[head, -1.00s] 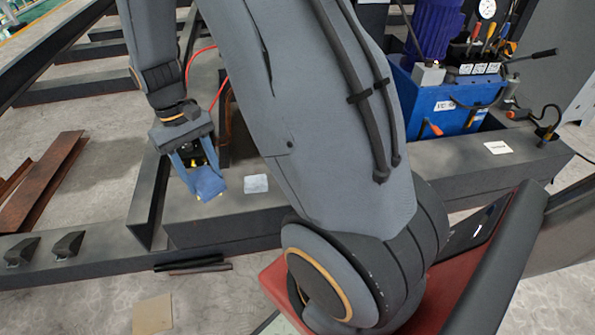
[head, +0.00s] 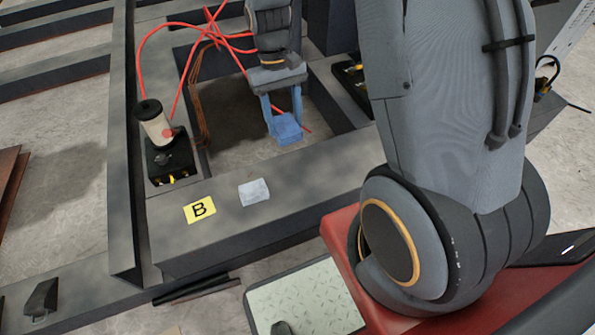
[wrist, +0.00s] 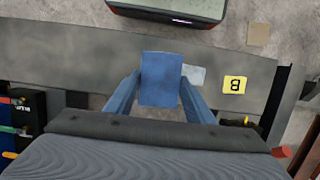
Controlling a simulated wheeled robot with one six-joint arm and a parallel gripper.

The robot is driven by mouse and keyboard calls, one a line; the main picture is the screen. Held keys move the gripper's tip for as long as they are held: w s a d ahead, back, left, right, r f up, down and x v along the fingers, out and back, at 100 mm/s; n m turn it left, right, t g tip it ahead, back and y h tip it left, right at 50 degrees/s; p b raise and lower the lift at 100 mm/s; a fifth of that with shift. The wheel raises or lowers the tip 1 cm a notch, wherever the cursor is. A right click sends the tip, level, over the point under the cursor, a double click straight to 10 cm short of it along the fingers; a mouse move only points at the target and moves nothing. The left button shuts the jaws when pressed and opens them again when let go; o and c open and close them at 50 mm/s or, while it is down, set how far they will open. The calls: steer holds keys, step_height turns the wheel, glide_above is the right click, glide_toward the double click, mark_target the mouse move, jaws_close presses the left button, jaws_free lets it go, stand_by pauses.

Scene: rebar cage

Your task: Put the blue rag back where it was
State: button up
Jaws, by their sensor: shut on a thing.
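The blue rag (head: 287,129) is a small folded cloth between the fingertips of my gripper (head: 284,112). In the head view they hang over the opening in the dark steel frame. The wrist view also shows the rag (wrist: 160,80) between the two blue fingers of my gripper (wrist: 158,95), which are shut on it. A light grey-white patch (head: 254,192) lies on the frame's front beam, left of and nearer than the rag. A yellow label marked B (head: 200,208) lies on the same beam, farther left. What is under the rag is partly hidden.
A black box with a white cylinder (head: 158,130) stands on the frame at left, with red hoses (head: 150,52) running from it. The dark front beam (head: 320,185) is mostly bare. A pale tread plate (head: 305,300) lies in front.

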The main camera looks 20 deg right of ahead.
steer(key=f+b, duration=0.2)
steer(key=f, duration=0.9)
steer(key=f+b, duration=0.2)
steer(key=f, duration=1)
steer(key=shift+w+d, duration=0.2)
steer(key=shift+f, duration=0.1)
steer(key=o, duration=1)
